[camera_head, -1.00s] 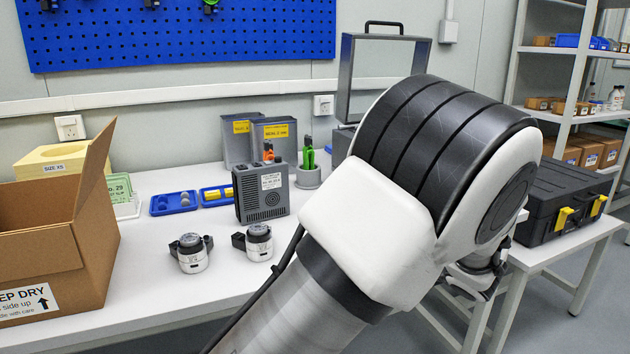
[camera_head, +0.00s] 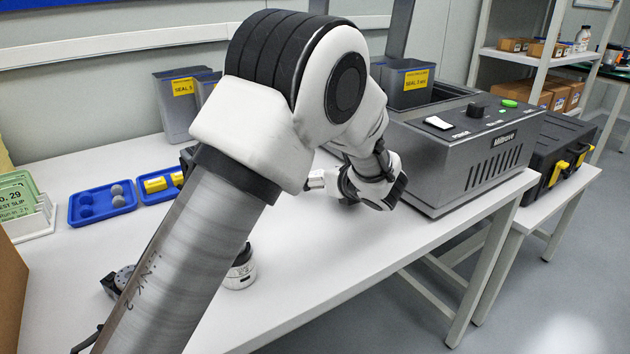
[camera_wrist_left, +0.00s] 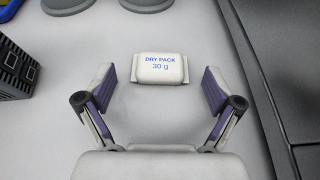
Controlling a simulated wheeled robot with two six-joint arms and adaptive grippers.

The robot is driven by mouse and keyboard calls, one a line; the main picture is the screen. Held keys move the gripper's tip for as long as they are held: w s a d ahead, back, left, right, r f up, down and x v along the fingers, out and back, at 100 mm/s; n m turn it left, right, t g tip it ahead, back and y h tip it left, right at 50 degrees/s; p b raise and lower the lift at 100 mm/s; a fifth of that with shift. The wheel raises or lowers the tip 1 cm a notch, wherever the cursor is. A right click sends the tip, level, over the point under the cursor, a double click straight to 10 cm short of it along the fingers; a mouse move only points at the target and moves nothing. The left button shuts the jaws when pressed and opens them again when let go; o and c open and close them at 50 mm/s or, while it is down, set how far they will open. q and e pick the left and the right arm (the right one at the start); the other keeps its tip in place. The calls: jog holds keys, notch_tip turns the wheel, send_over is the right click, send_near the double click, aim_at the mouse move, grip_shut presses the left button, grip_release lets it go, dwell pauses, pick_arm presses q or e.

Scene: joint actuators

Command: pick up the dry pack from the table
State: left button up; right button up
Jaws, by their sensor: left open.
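The dry pack (camera_wrist_left: 160,68) is a small white packet with blue print, "DRY PACK 30 g", lying flat on the light table in the left wrist view. My left gripper (camera_wrist_left: 160,92) is open, its two purple-padded fingers spread on either side of the space just in front of the pack. The fingers appear apart from the pack, and nothing is between them. In the head view my left arm crosses the middle and hides much of the table; I cannot make out the pack clearly there. My right gripper is not in view.
The grey sealing machine (camera_head: 470,150) stands right of my left wrist. Blue trays (camera_head: 103,203) are at the left, and dark seal bins (camera_head: 178,100) at the back. An actuator (camera_head: 240,270) stands partly behind my arm. The table's front right is clear.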

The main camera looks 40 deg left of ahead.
pick_arm(q)
jog(key=shift+w+a+f, duration=0.15)
jog(key=shift+w+a, duration=0.05)
jog(key=shift+a, duration=0.15)
jog(key=shift+d, duration=0.1)
jog(key=c, duration=1)
jog(key=shift+s, duration=0.1)
